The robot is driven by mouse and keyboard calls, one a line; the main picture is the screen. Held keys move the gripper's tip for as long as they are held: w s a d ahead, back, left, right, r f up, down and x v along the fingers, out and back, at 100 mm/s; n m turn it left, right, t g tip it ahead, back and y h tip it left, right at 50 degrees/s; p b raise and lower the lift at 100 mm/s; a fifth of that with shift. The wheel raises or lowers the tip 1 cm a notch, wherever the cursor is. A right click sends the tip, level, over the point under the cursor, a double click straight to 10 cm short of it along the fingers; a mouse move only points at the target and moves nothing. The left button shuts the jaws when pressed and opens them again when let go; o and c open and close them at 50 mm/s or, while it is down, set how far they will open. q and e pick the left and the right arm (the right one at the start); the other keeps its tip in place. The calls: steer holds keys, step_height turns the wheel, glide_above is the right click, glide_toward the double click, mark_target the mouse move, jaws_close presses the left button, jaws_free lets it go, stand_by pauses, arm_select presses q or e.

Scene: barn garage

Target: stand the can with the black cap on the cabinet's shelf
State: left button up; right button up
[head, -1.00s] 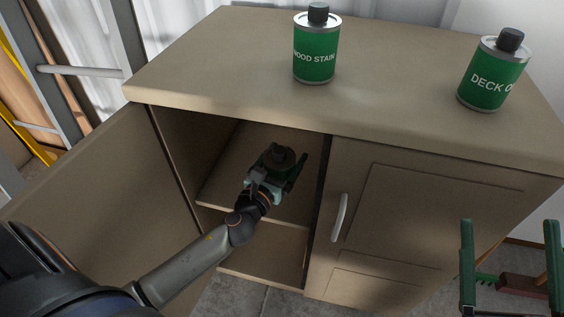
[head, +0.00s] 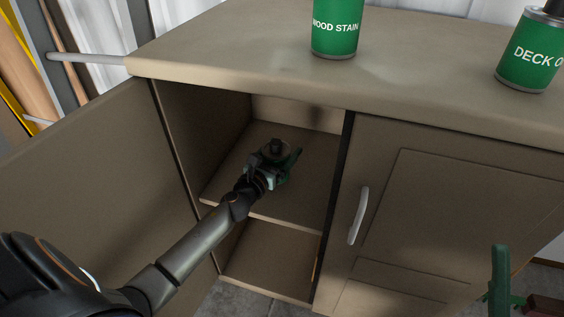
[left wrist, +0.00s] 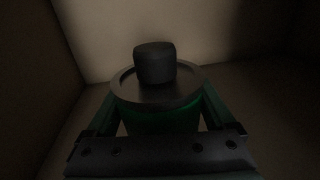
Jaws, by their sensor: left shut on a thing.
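The held can has a black cap and a silver top over a green body; in the left wrist view the can (left wrist: 158,92) sits upright between the fingers. In the head view the can (head: 275,148) is inside the open left part of the cabinet (head: 410,200), over the shelf (head: 308,185). My left gripper (head: 276,172) is shut on it. The gripper hides the can's base, so I cannot tell whether it touches the shelf. My right gripper (head: 497,290) shows only in part at the lower right.
A green wood stain can (head: 335,32) and a green deck can (head: 527,60) stand on the cabinet top. The left door (head: 100,170) is open; the right door (head: 440,205) is shut. The shelf around the held can is clear.

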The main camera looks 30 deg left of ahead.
arm_select(q)
steer(key=shift+f+b, duration=0.45)
steer(key=shift+f, duration=0.6)
steer(key=shift+f, duration=0.2)
steer(key=o, duration=1.4)
steer(key=shift+o, duration=0.2)
steer(key=shift+s+r, duration=0.15)
steer(key=s, duration=1.1)
steer(key=shift+s+d, duration=0.25)
steer(key=shift+s, duration=0.15)
